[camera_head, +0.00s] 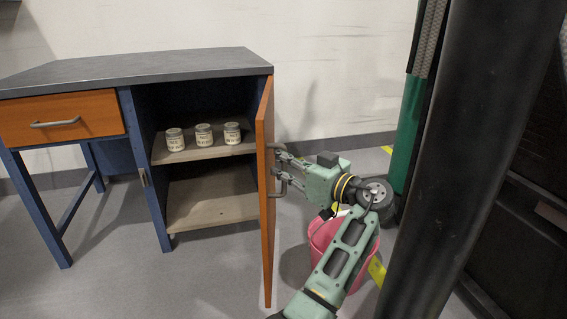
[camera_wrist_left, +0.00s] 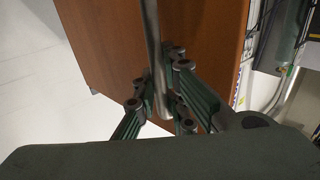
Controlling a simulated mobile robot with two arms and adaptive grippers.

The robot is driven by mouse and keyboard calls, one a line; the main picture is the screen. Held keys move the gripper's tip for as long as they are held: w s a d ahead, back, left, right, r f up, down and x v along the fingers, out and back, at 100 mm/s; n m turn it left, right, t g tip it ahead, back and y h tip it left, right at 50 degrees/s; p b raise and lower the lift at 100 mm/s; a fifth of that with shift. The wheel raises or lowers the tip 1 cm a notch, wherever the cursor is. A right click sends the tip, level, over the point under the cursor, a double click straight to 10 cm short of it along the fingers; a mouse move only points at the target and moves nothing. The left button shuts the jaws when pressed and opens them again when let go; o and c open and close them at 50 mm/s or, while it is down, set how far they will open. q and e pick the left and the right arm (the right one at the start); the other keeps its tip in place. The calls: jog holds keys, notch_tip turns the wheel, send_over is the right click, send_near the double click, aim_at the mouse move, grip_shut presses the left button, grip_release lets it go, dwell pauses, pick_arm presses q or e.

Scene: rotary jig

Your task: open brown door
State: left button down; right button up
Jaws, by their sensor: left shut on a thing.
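The brown door (camera_head: 265,190) of the blue desk cabinet (camera_head: 150,140) stands wide open, swung out toward me and seen nearly edge-on. Its face also shows in the left wrist view (camera_wrist_left: 110,50). My left gripper (camera_head: 282,172) is at the outer side of the door, shut on the door's metal handle (camera_wrist_left: 152,45). In the left wrist view the fingers (camera_wrist_left: 161,95) close around the handle bar from both sides. My right gripper is not in view.
Three small jars (camera_head: 203,135) stand on the cabinet's upper shelf (camera_head: 190,152); the lower shelf (camera_head: 210,200) is empty. An orange drawer (camera_head: 62,117) is shut at the left. A pink bucket (camera_head: 325,235) stands right of the door, behind my arm.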

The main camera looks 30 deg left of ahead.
pick_arm(q)
jog(key=shift+d, duration=0.1)
jog(key=c, duration=1.8)
grip_release()
jog(key=d, duration=0.5)
jog(key=s+d, duration=0.1)
jog(key=d, duration=0.1)
jog(key=shift+d, duration=0.3)
